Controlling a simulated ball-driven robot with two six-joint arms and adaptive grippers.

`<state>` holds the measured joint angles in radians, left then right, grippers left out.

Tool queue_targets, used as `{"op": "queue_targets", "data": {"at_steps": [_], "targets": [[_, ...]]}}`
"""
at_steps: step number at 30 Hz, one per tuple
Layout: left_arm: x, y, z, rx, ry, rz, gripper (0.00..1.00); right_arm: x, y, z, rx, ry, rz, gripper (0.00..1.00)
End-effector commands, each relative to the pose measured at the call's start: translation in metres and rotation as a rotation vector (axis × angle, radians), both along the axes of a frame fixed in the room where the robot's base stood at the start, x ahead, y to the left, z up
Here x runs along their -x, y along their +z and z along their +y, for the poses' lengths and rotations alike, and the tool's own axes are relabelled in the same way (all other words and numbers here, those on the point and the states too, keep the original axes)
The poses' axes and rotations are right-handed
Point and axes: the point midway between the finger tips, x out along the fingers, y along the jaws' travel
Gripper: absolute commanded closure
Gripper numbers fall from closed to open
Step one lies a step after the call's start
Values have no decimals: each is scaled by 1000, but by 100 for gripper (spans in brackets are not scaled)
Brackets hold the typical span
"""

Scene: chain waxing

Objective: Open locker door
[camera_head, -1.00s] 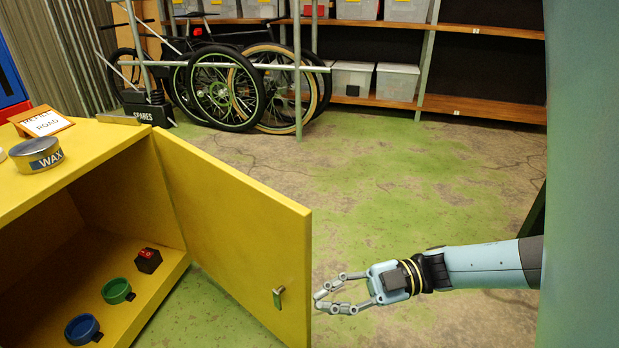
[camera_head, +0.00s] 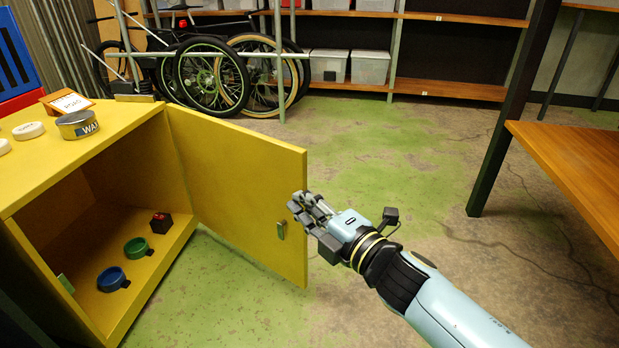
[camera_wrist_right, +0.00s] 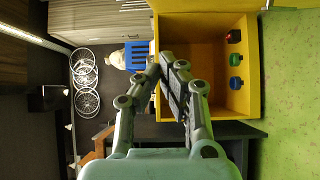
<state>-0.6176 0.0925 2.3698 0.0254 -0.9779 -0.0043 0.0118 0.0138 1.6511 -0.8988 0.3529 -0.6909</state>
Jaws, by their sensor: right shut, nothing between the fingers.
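The yellow locker (camera_head: 95,160) stands at the left in the head view. In the right wrist view the shut gripper (camera_wrist_right: 172,85) shows in front of the open locker (camera_wrist_right: 207,65), seen turned sideways. Inside the locker are a blue round item (camera_head: 112,279), a green round item (camera_head: 137,248) and a dark red-topped block (camera_head: 161,221). My left gripper is not in view.
A wax tin (camera_head: 77,125), a white disc (camera_head: 28,131) and a small sign (camera_head: 68,102) sit on the locker top. A wooden table (camera_head: 570,165) stands at the right. Bicycles (camera_head: 215,75) and shelves (camera_head: 450,89) are at the back. The green floor between is clear.

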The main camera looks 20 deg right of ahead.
Motion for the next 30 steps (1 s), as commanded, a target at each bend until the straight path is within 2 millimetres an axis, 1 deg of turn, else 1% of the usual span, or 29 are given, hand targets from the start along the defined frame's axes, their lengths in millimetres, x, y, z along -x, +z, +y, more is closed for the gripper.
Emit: {"op": "queue_targets", "data": {"at_steps": [5, 15, 16, 18, 21, 25, 30], "targets": [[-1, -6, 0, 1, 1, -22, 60, -24, -1, 6, 0, -1, -1, 100], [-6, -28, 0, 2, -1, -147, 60, -93, -3, 27, -1, 1, 2, 100], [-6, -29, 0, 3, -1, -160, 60, -96, -4, 25, 1, 1, 4, 100], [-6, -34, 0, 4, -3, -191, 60, -101, -5, 12, 4, 1, 4, 100], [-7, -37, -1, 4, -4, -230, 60, -106, -4, 2, 2, 1, 5, 100], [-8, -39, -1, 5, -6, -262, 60, -111, -3, -6, 0, 2, 3, 100], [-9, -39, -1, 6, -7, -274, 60, -112, -1, -9, 0, 2, 3, 100]]}}
